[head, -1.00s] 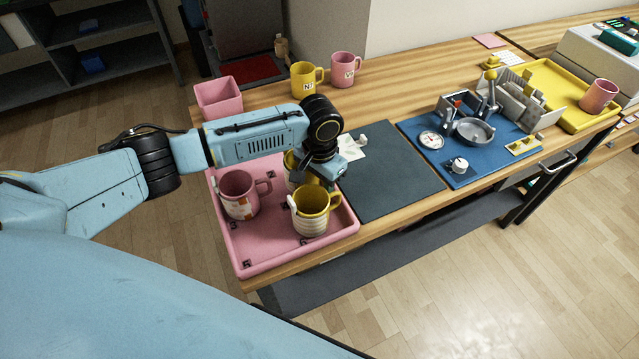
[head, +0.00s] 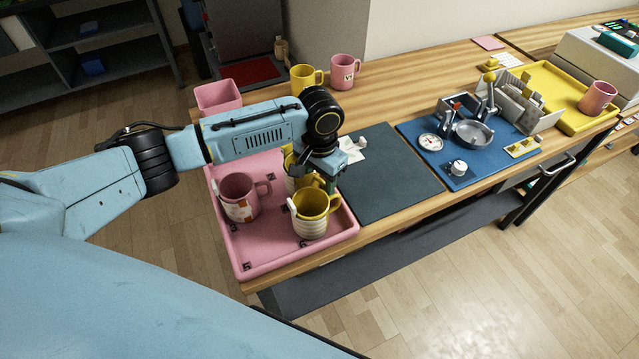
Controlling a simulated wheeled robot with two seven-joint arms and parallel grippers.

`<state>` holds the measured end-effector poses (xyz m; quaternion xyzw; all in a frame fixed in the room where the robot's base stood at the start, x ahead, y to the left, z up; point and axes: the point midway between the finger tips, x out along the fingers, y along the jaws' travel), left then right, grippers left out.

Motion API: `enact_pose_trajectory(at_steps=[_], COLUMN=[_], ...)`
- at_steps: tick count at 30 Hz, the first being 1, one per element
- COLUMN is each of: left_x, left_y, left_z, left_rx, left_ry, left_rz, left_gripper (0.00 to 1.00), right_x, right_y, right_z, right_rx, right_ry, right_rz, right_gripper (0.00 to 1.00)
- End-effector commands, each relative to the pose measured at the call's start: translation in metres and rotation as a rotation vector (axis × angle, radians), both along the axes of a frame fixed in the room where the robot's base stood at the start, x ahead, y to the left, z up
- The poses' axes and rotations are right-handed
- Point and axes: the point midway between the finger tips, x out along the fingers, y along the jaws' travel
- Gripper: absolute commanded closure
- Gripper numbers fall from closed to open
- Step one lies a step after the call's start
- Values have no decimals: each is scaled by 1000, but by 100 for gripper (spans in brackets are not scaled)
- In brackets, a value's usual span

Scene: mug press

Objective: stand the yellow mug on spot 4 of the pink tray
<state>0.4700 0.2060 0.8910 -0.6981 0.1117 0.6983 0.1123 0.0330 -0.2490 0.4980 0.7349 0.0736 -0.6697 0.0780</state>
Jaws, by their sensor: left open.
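The pink tray (head: 273,256) lies at the table's near left end. A yellow mug with a pale ribbed lower part (head: 312,225) stands upright on its front right, with its handle to the right. A second yellow mug (head: 291,180) stands behind it, partly hidden by my left arm. A pink mug (head: 240,199) stands on the tray's left. My left gripper (head: 326,186) is open and points down beside the rear yellow mug, above and behind the front one. Whether its fingers touch either mug I cannot tell. My right gripper is out of view.
A third yellow mug (head: 303,79), a pink mug (head: 345,71) and a pink square container (head: 218,97) stand at the back. A dark mat (head: 390,178) right of the tray is mostly clear. A blue board (head: 490,160) holds a press-like device.

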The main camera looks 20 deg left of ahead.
Motion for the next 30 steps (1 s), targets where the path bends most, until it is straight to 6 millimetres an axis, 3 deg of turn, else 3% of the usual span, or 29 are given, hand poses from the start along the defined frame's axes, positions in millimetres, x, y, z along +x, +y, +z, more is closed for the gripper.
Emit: enact_pose_trajectory(at_steps=[6,12,18,30], left_x=[1,1,0,0], left_y=[0,0,0,0], left_z=[52,83,93,93], left_rx=[-1,-2,0,-1], left_ry=[-4,-2,0,0], left_rz=[0,0,0,1], left_gripper=[53,53,53,53], right_x=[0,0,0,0], right_y=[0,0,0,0], right_z=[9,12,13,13], right_rx=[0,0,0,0], right_ry=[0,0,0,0], right_rz=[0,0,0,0], right_gripper=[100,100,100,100])
